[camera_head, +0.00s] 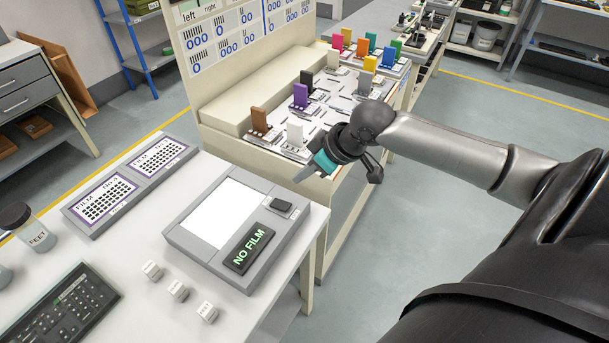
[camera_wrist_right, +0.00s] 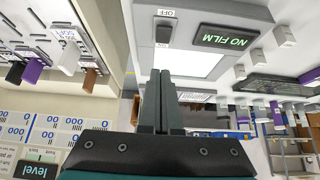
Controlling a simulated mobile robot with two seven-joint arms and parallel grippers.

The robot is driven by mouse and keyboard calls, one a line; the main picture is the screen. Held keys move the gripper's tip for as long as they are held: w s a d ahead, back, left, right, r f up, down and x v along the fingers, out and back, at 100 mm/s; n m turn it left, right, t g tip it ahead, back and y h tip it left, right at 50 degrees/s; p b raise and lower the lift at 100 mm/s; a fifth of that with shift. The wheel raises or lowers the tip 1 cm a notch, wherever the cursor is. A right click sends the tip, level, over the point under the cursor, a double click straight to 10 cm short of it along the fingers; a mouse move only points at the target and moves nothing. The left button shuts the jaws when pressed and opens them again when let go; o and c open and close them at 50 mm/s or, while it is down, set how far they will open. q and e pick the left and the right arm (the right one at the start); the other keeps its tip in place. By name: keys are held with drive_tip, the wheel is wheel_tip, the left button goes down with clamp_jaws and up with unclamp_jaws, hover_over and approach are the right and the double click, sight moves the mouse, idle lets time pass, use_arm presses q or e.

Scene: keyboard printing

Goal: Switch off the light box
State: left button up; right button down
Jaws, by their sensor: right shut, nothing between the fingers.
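The grey light box (camera_head: 180,238) lies on the white table in the head view. Its panel (camera_head: 217,213) glows white, and a dark sign (camera_head: 248,249) reads "NO FILM". A dark switch (camera_head: 282,206) sits at its right corner. In the wrist view the switch (camera_wrist_right: 163,31) shows between an "OFF" label (camera_wrist_right: 165,13) and an "ON" label. My right gripper (camera_head: 299,177) is shut and empty, above and beyond the switch near the table edge, apart from the box. Its closed fingers (camera_wrist_right: 160,75) point towards the box in the wrist view. My left gripper is out of view.
Several small white blocks (camera_head: 177,290) lie in front of the box. A film tray (camera_head: 131,186), a keyboard (camera_head: 62,310) and a jar (camera_head: 30,226) stand to the left. A workbench with coloured upright blocks (camera_head: 300,96) stands close behind my right gripper.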

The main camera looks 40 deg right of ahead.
drive_tip(key=b, duration=0.2)
hover_over(283, 203)
drive_tip(key=s, duration=0.1)
drive_tip(key=f, duration=0.7)
drive_tip(key=shift+s+d, duration=0.15)
drive_tip(key=shift+d, duration=0.05)
drive_tip(key=shift+s+d+f, duration=0.1)
drive_tip(key=shift+s+f, duration=0.05)
drive_tip(key=shift+f, duration=0.45)
drive_tip(key=shift+s+d+f, duration=0.1)
drive_tip(key=shift+s+f, duration=0.05)
drive_tip(key=shift+f, duration=0.4)
drive_tip(key=shift+s+f, duration=0.1)
drive_tip(key=shift+f, duration=0.35)
